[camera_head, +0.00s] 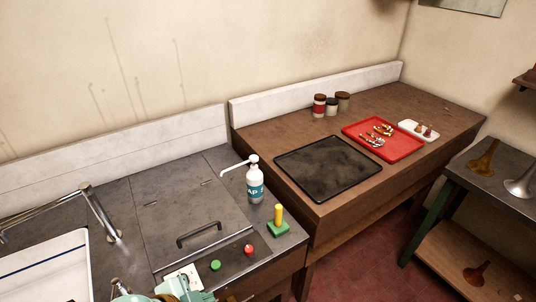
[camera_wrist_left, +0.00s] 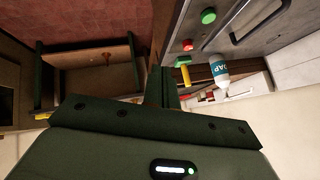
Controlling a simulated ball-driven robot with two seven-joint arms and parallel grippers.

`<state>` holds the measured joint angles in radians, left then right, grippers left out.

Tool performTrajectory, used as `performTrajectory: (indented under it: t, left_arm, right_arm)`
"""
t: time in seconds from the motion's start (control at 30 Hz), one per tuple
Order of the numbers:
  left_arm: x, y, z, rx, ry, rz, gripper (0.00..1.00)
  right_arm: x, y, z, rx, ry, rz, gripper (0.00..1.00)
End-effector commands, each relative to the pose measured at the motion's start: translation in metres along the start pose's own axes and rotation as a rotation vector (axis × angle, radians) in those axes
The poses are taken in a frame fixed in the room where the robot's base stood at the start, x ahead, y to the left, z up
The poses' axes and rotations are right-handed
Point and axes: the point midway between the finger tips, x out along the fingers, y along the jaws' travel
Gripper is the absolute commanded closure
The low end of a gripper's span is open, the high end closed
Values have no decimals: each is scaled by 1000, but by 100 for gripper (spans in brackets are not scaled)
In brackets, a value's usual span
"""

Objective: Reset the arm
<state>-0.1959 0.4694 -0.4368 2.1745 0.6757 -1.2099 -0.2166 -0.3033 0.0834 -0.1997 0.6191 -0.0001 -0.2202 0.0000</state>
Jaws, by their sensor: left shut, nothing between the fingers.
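My left gripper (camera_head: 186,284) shows at the bottom edge of the head view, low in front of the grey counter, partly cut off by the frame. Its dark green body fills the lower part of the left wrist view, where its fingers (camera_wrist_left: 161,88) are together with nothing between them. It is apart from the soap bottle (camera_head: 255,185) and the green block with a yellow peg (camera_head: 278,221), which stand on the counter to its right and farther back. My right gripper is not in the head view.
The grey counter (camera_head: 150,225) has a hatch handle (camera_head: 198,233), a green button (camera_head: 215,265), a red button (camera_head: 249,249) and a sink (camera_head: 45,270). A wooden bench holds a black mat (camera_head: 328,166), a red tray (camera_head: 404,149) and jars (camera_head: 331,106). Horn bells stand on a side table (camera_head: 492,183).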

Motion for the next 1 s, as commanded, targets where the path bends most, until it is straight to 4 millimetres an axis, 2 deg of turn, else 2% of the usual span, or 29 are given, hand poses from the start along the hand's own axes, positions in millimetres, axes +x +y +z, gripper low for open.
performTrajectory:
  t: [0.07, 0.23, 0.47, 0.5, 0.77, 0.87, 0.97, 1.0]
  left_arm:
    - [-17, -6, 12, -43, -80, -103, 100]
    - [-68, -25, 61, -150, -323, -329, 100]
    - [-140, -29, 120, -269, -617, -528, 100]
    - [-119, -24, 128, -268, -608, -502, 100]
    - [-21, 21, 178, -311, -587, -373, 100]
    - [22, 49, 206, -342, -582, -313, 100]
    - [69, 89, 242, -389, -580, -242, 100]
    - [89, 110, 260, -414, -581, -209, 100]
  right_arm:
    - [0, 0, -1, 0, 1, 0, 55]
    - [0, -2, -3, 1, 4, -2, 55]
    - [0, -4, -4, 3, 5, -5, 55]
    - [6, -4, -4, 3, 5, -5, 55]
    - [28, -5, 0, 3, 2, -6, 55]
    - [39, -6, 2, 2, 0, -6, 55]
    - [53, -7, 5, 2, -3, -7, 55]
    - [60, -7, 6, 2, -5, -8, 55]
